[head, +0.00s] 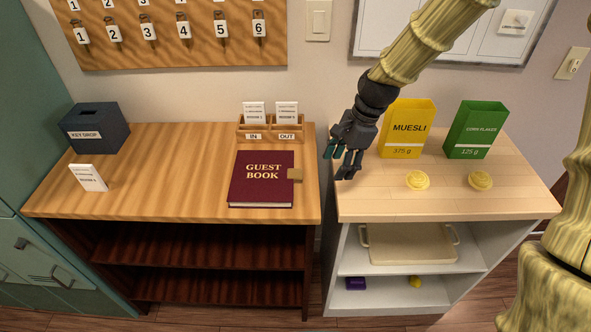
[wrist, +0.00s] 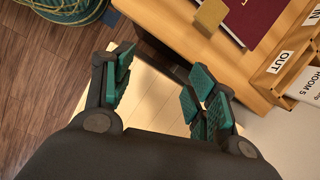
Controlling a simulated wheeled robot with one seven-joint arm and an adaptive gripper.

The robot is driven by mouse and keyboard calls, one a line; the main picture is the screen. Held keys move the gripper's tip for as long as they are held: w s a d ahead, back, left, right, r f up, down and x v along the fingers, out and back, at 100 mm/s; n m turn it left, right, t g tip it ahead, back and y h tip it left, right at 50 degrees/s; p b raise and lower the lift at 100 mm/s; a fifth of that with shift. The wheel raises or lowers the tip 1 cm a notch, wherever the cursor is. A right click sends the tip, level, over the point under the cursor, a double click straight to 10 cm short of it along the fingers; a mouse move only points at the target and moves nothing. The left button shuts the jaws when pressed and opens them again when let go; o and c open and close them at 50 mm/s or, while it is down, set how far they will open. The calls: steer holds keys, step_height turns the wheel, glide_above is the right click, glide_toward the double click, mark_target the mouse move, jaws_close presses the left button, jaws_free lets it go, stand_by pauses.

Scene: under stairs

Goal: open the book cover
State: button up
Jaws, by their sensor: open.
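A dark red guest book (head: 262,178) lies flat and closed on the left wooden desk, with gold lettering on its cover. A tan tab (head: 295,174) sticks out from its right edge. In the wrist view part of the book (wrist: 262,12) and its tab (wrist: 210,16) show at the top. My gripper (head: 343,167) hangs above the left end of the right counter, to the right of the book and apart from it. In the wrist view my gripper (wrist: 160,85) has its teal-padded fingers spread, with nothing between them.
An IN/OUT card holder (head: 270,135) stands behind the book. A key drop box (head: 95,128) and a white card (head: 88,178) are at left. Yellow muesli (head: 407,128) and green cornflakes (head: 475,130) boxes stand on the right counter (head: 450,205).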

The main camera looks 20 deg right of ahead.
mark_target(299, 173)
steer(key=w+a+r+m+y, duration=0.1)
steer(key=w+a+r+m, duration=0.3)
steer(key=a+r, duration=0.1)
steer(key=shift+p+x, duration=0.9)
steer(key=shift+x, duration=4.3)
steer(key=shift+w, duration=0.15)
jaws_close()
